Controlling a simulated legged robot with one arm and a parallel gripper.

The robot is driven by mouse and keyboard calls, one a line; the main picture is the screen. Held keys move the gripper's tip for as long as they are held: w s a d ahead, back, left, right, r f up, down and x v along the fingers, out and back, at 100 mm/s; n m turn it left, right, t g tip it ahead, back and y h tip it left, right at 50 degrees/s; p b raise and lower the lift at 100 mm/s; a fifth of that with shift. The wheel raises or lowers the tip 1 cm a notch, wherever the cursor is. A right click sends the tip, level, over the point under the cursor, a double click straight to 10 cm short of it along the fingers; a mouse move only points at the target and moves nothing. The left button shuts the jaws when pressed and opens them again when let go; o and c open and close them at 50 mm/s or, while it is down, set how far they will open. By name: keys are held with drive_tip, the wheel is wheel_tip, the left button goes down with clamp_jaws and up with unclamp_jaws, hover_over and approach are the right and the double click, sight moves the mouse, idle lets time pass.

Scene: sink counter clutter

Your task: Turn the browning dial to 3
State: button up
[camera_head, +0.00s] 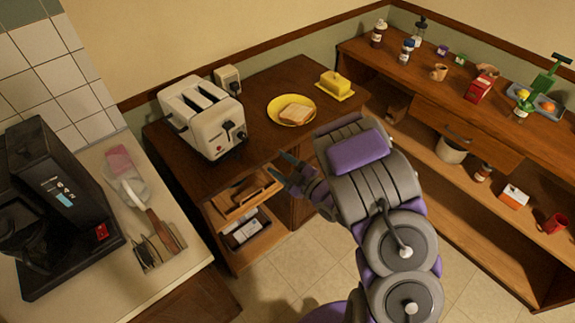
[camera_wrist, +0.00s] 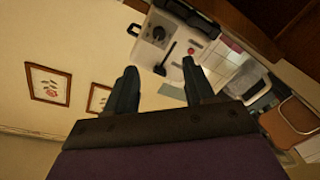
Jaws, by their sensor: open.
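The cream toaster (camera_head: 196,112) stands on the brown wooden counter, left of the yellow plate. Black controls (camera_head: 240,133) show small on its right end. The dial's setting is too small to read. My gripper (camera_head: 284,171) is open and empty, in front of and to the right of the toaster, apart from it. Its two dark fingers (camera_wrist: 160,72) are spread in the wrist view, not touching the dial.
A yellow plate (camera_head: 273,112) with bread and a yellow butter dish (camera_head: 336,85) stand right of the toaster. A small beige box (camera_head: 228,79) is behind it. A black coffee machine (camera_head: 62,190) stands on the left counter. Shelves with clutter line the right wall.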

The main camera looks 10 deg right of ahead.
drive_tip(key=shift+p+v, duration=0.75)
drive_tip(key=shift+v, duration=0.5)
